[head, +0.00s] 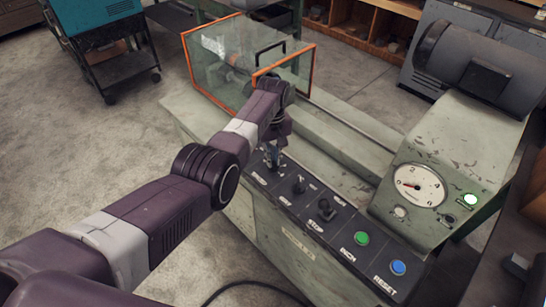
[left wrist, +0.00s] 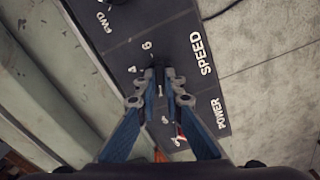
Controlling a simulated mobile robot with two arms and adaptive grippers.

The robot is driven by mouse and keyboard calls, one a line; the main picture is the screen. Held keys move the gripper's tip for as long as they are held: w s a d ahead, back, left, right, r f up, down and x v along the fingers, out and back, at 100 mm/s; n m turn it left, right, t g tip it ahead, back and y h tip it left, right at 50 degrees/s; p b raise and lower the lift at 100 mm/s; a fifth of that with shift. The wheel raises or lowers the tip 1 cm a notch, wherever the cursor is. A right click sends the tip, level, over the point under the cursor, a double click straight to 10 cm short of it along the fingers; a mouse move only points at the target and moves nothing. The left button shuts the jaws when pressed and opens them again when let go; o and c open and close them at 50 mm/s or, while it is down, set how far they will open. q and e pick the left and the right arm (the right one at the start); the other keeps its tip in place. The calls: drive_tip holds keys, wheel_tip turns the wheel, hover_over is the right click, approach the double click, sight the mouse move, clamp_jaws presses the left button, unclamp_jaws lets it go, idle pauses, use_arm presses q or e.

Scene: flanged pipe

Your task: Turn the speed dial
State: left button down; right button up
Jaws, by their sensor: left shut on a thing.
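The speed dial (left wrist: 160,91) is mostly hidden between my fingers in the left wrist view. The word SPEED is printed beside it on the dark control panel (head: 342,225), with some scale numbers showing around the fingertips. My left gripper (left wrist: 161,76) is shut on the dial from above. In the head view my left gripper (head: 274,162) reaches down to the far left part of the panel, and the dial is hidden behind it. Which mark the dial points to cannot be told. My right gripper is in neither view.
On the panel sit a dark lever (head: 299,184), a dark stop knob (head: 324,208), a green INCH button (head: 362,238) and a blue RESET button (head: 398,267). An orange-framed clear guard (head: 222,68) stands behind.

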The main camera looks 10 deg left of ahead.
use_arm(q)
drive_tip(key=m, duration=0.4)
drive_tip(key=shift+m+p, duration=0.3)
drive_tip(key=m, duration=0.3)
drive_tip(key=shift+m, duration=0.4)
drive_tip(key=m, duration=1.2)
drive_tip(key=shift+m, duration=0.3)
drive_tip(key=m, duration=0.3)
drive_tip(key=shift+m, duration=0.4)
drive_tip(key=m, duration=0.3)
drive_tip(key=shift+m, duration=1.9)
drive_tip(key=shift+r, duration=0.1)
